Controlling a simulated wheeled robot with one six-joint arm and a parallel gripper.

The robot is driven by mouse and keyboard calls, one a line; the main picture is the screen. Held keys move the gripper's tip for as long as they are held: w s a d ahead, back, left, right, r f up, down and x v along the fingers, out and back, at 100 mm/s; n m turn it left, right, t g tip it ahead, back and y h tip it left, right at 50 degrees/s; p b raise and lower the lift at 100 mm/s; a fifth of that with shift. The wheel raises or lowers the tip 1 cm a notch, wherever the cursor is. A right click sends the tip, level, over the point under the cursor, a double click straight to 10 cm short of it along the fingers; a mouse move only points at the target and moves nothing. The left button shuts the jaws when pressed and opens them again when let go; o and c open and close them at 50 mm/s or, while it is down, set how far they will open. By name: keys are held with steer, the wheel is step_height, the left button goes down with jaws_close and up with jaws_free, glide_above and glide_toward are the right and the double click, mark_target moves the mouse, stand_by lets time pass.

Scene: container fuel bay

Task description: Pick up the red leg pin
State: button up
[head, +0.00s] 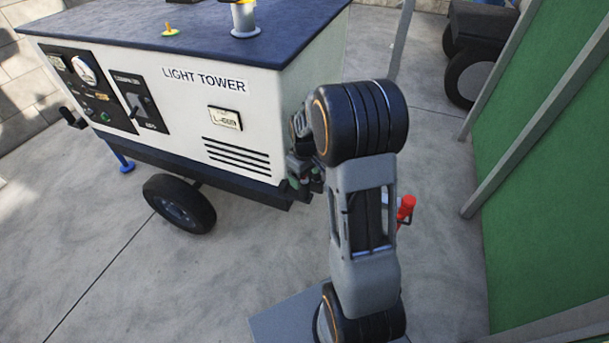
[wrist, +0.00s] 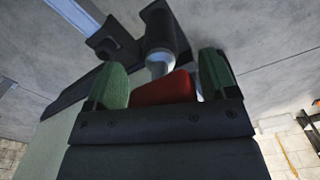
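A red block-like piece (wrist: 163,90), which looks like the grip of the red leg pin, shows in the wrist view in front of a pale cylinder and a dark bracket. My gripper (wrist: 163,82) has its two green fingertips spread, one on each side of the red piece. A narrow light gap shows between the red piece and the right fingertip; the left fingertip looks close to it, and contact there is unclear. In the head view my gripper (head: 302,180) is at the lower right corner of the light tower (head: 230,120), partly behind my arm. The pin there is hidden.
A red upright handle-like part (head: 406,208) shows right of my arm; what it belongs to is hidden. A black wheel (head: 180,203) and blue leg (head: 123,160) are under the light tower. A green container wall (head: 540,170) closes the right side. Concrete floor is clear front left.

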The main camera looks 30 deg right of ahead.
steer(key=c, duration=0.8)
steer(key=shift+o, duration=0.2)
step_height(320, 180, up, 10)
steer(key=p, duration=0.3)
